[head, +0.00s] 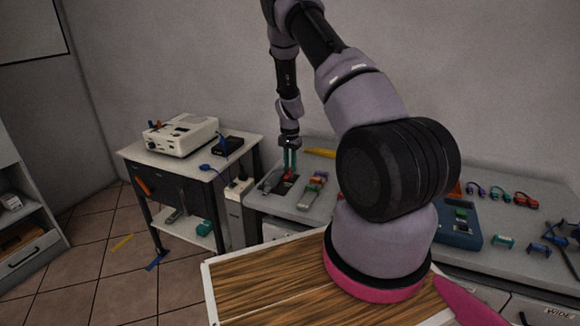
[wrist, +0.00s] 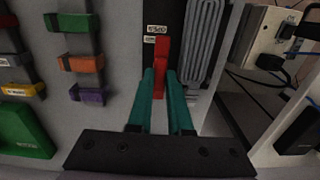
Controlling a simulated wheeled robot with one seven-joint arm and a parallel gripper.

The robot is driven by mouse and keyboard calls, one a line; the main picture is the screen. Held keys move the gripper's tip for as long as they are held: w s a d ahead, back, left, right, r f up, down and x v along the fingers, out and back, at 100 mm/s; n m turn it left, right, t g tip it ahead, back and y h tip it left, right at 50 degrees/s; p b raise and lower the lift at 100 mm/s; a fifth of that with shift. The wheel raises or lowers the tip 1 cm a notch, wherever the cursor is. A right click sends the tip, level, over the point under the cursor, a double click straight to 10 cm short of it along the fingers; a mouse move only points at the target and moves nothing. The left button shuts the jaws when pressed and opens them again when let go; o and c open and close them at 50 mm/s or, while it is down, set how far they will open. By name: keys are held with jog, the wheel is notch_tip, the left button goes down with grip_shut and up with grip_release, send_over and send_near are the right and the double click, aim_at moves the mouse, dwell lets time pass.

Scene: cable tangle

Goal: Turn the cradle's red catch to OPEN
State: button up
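The red catch (wrist: 162,52) is a narrow upright bar on the black cradle (wrist: 178,16) in the wrist view. Its far end points toward two small labels (wrist: 155,33), one above the other, that appear upside down and are hard to read. The teal fingers of my gripper (wrist: 160,76) stand on either side of the catch, very close to it. I cannot tell whether they press on it. In the head view my gripper (head: 289,170) points down over the cradle, at the left end of the back bench, and the catch shows only as a small red patch.
A grey folded cable (wrist: 205,40) lies right beside the catch. Coloured clips (wrist: 78,64) sit on a strip to the left, with a green block (wrist: 25,130) nearby. A side table (head: 245,148) with a white device (head: 180,135) stands left of the bench.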

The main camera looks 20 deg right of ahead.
jog(key=o, duration=0.4)
jog(key=shift+r, duration=0.1)
notch_tip(320, 180, up, 11)
jog(key=shift+f, duration=0.2)
dwell(0.4)
